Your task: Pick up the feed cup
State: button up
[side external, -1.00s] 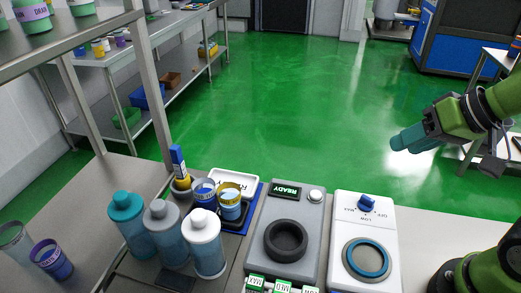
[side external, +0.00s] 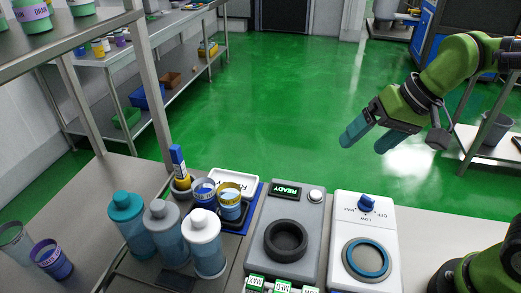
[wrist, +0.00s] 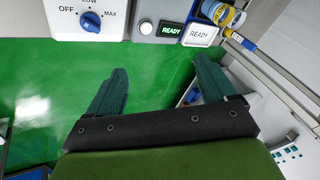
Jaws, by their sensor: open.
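No cup carries a label I can read as feed, so I cannot tell which is the feed cup. A blue-banded cup (side external: 203,187) and a yellow-banded cup (side external: 231,207) stand side by side by the READY plate; cups there also show at the top right of the wrist view (wrist: 218,13). A purple-banded cup (side external: 51,260) and a grey clear cup (side external: 14,242) stand at the far left. My gripper (side external: 370,138) is open and empty, above the green floor behind the bench, well right of all the cups. It also shows in the wrist view (wrist: 158,66).
Three capped bottles (side external: 165,235) stand in front of the cup pair. A yellow-and-blue stick (side external: 179,168) rises beside it. A grey READY unit (side external: 260,225) with a black ring and a white dial unit (side external: 345,215) stand to the right. A metal shelf post (side external: 150,85) rises at left.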

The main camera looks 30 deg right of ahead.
jog(key=w+a+f+m+g, duration=0.2)
jog(key=w+a+m, duration=0.2)
jog(key=w+a, duration=0.45)
jog(key=m+g+y, duration=0.1)
jog(key=m, duration=1.4)
send_near(206, 198)
jog(key=x, duration=0.3)
jog(key=w+x, duration=0.1)
jog(key=x, duration=0.3)
jog(key=w+x, duration=0.1)
jog(key=x, duration=0.3)
jog(key=shift+w+d+r, duration=0.1)
jog(key=shift+w, duration=0.15)
jog(key=c, duration=1.2)
